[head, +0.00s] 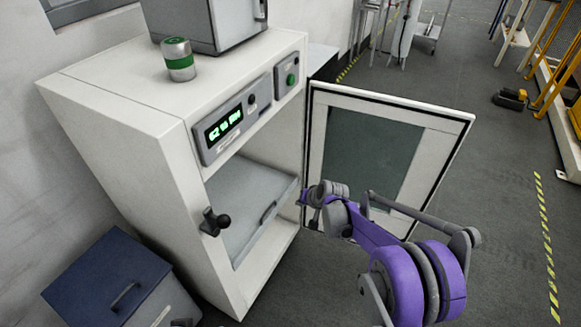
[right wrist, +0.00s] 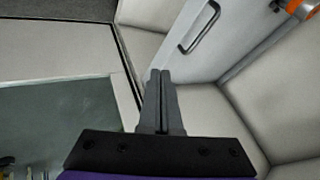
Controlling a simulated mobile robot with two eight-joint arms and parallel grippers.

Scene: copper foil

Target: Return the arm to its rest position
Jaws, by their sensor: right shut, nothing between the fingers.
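My right gripper (head: 306,197) is at the inner edge of the open cabinet door (head: 455,121), by the front opening of the white cabinet (head: 117,118). In the right wrist view the two fingers of the right gripper (right wrist: 160,76) lie together with nothing between them. My purple right arm comes up from the bottom right in front of the door. A grey tray or drawer (head: 238,197) with a handle sits inside the cabinet; its handle also shows in the right wrist view. My left gripper is not in view.
A green-banded can (head: 179,60) and a grey box (head: 210,22) stand on the cabinet top. A blue-lidded bin (head: 105,273) stands at the lower left. The floor right of the door is clear up to a yellow-black stripe (head: 544,235).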

